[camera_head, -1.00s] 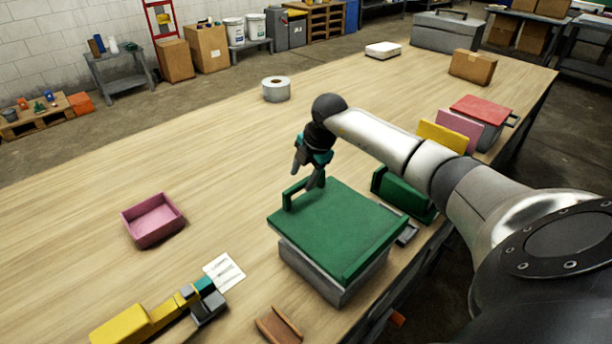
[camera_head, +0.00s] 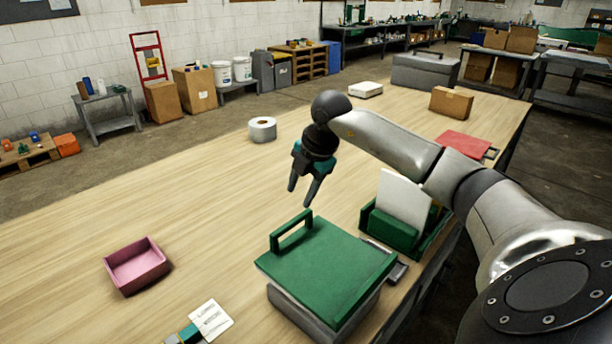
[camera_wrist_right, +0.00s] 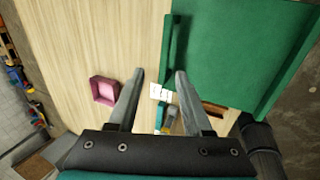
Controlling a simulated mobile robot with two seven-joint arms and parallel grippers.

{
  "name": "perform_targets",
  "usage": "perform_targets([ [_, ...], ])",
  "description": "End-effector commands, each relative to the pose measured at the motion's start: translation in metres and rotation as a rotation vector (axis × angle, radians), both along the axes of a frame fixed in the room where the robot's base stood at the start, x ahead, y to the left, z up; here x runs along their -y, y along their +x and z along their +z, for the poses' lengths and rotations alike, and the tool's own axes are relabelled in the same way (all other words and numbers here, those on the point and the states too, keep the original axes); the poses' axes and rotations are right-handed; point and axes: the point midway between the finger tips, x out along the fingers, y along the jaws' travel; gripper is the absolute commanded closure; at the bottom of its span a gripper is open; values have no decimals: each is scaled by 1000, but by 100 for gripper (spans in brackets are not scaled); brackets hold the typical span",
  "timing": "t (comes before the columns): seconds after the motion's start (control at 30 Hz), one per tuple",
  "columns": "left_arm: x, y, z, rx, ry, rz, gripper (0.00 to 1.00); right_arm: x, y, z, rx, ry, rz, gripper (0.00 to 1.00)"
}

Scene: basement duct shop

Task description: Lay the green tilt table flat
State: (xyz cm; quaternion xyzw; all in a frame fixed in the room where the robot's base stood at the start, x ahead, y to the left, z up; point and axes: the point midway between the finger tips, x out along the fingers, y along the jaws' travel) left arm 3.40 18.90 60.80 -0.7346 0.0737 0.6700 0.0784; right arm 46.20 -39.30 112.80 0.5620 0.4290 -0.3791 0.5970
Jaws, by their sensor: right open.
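The green tilt table (camera_head: 325,265) stands near the front of the bench, a green plate over a grey base. The plate looks about level over the base; I cannot tell a slight tilt. Its upright green handle (camera_head: 291,232) is on the plate's far left edge. My right gripper (camera_head: 301,196) is open and empty, pointing down just above and beyond the handle, apart from it. In the right wrist view the handle (camera_wrist_right: 168,45) shows beyond the fingertips, between their lines, beside the plate (camera_wrist_right: 235,55). My left gripper is not in view.
A green holder (camera_head: 393,230) with a white panel (camera_head: 404,197) stands just right of the tilt table. A pink tray (camera_head: 137,266), a white card (camera_head: 210,319) and a tape roll (camera_head: 262,129) lie leftward. The bench middle (camera_head: 205,205) is clear.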

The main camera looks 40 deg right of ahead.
Motion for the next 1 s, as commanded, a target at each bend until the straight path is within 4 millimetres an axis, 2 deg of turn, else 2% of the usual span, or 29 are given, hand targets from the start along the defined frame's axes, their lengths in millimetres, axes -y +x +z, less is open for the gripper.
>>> perform_targets([
  [0.1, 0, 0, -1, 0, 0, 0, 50, 1, -8, 23, 3, -2, 1, 50],
  [0.3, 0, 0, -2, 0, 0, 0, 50, 1, -15, 43, 1, 1, 0, 50],
  [1.0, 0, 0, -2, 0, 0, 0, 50, 1, -17, 47, 0, 2, 1, 50],
])
